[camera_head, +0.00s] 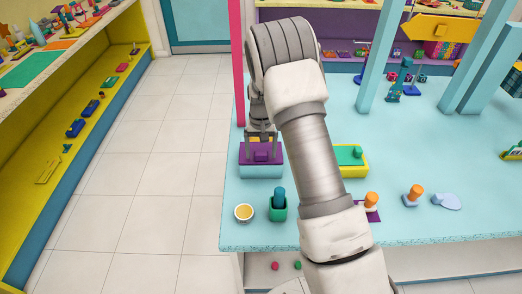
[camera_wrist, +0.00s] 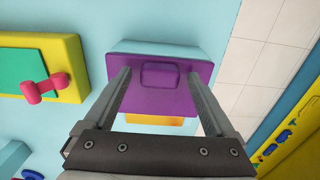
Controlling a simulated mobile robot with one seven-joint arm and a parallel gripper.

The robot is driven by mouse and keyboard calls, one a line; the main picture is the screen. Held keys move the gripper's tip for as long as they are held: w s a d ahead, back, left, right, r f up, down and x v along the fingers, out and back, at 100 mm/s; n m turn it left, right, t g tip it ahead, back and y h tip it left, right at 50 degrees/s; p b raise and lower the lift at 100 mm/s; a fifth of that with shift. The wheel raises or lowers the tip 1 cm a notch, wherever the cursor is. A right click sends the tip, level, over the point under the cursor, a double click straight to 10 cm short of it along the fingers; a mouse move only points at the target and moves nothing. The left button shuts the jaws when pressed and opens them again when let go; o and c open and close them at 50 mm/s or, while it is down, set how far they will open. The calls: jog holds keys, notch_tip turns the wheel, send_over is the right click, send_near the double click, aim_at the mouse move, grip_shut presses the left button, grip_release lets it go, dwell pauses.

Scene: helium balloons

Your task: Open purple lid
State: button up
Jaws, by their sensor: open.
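The purple lid (camera_head: 262,153) lies on a light blue box (camera_head: 261,171) near the left edge of the table. A raised purple handle shows at its middle. In the wrist view the purple lid (camera_wrist: 160,100) fills the space between the fingers, with its handle farther ahead. My gripper (camera_head: 261,136) is open and above the lid. In the wrist view my gripper (camera_wrist: 160,90) has its two fingers wide apart, one near each side of the lid. I cannot tell whether the fingers touch the lid.
A yellow box with a green lid (camera_head: 346,155) stands right of the blue box, partly behind my arm. A green cup with a teal object (camera_head: 278,204) and a small yellow bowl (camera_head: 244,213) stand in front. A pink post (camera_head: 237,60) rises at the table's left edge.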

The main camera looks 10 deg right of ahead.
grip_shut()
dwell(0.4)
